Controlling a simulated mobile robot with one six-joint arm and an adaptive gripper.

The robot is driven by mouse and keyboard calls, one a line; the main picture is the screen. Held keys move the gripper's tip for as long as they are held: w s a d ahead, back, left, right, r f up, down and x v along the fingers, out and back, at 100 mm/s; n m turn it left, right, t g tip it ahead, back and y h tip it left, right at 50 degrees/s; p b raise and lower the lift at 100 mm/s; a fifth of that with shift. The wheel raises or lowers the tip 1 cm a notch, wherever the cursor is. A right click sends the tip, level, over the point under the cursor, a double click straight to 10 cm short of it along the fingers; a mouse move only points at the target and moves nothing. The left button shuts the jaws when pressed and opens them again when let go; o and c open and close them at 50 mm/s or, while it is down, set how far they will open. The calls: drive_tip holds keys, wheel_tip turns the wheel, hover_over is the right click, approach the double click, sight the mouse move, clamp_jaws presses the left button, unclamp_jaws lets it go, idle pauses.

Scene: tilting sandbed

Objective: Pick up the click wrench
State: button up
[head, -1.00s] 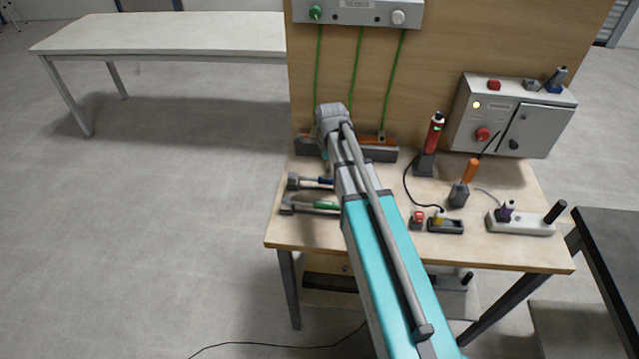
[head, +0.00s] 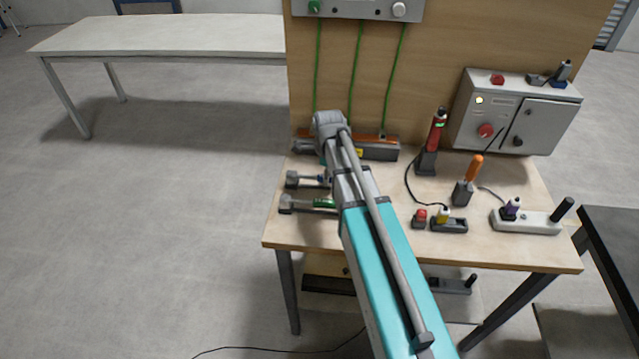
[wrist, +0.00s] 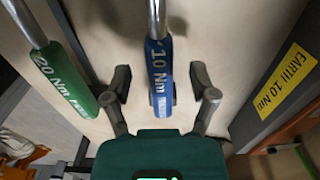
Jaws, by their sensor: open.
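Two click wrenches lie side by side on the wooden bench. One has a blue handle marked 10 Nm (wrist: 159,75); the other has a green handle marked 20 Nm (wrist: 62,82). In the head view, the blue wrench (head: 308,181) lies behind the green wrench (head: 308,204), and my arm covers their right ends. In the wrist view my gripper (wrist: 160,78) is open, one finger on each side of the blue handle, with gaps between. The left finger is between the two handles. I cannot tell the height of the fingers over the bench. My gripper is hidden in the head view.
A grey block with a yellow label "EARTH 10 Nm" (wrist: 287,79) lies right of the blue handle. On the bench (head: 390,220) stand a red tool in a holder (head: 433,140), an orange-handled screwdriver (head: 473,168), a control box (head: 515,125) and a white socket block (head: 528,221).

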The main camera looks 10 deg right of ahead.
drive_tip(key=shift+f+b, duration=0.45)
drive_tip(key=shift+f, duration=0.3)
clamp_jaws()
idle(0.4)
